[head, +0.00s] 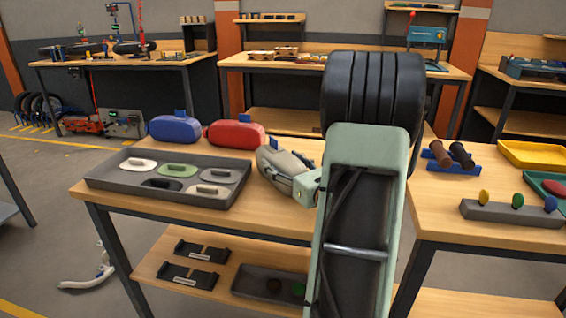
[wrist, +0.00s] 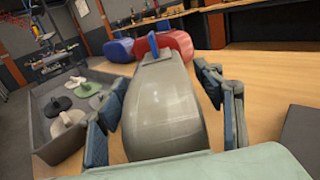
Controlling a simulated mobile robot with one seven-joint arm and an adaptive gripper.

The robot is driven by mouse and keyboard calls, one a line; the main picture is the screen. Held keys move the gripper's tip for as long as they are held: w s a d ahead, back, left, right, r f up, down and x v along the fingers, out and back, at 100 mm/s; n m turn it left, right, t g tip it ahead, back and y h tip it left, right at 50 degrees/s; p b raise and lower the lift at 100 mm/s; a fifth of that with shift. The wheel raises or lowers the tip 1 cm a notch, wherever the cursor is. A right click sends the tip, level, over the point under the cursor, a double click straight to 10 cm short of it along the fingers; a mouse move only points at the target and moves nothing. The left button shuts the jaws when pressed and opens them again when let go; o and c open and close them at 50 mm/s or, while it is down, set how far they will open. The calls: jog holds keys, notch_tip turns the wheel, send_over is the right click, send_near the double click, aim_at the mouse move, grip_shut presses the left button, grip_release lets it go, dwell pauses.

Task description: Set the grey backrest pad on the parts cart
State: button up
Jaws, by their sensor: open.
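The grey backrest pad (wrist: 165,110) fills the middle of the wrist view, a smooth rounded body with a blue tab at its far end. My gripper (wrist: 162,88) is open, with one finger on either side of the pad; I cannot tell whether they touch it. No parts cart can be made out for certain; a grey surface edge (head: 8,192) shows at the far left.
A blue pad (head: 174,128) and a red pad (head: 236,134) stand behind a grey tray (head: 133,185) of handled discs. To the right are a blue rack (head: 452,164) with dark rolls, a yellow tray (head: 535,154) and a grey knob block (head: 505,212).

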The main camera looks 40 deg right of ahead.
aim_at(299, 173)
jog(key=s, duration=0.8)
jog(key=s+a, duration=0.1)
jog(key=s, duration=0.3)
jog(key=shift+r+p, duration=0.1)
jog(key=shift+p, duration=0.3)
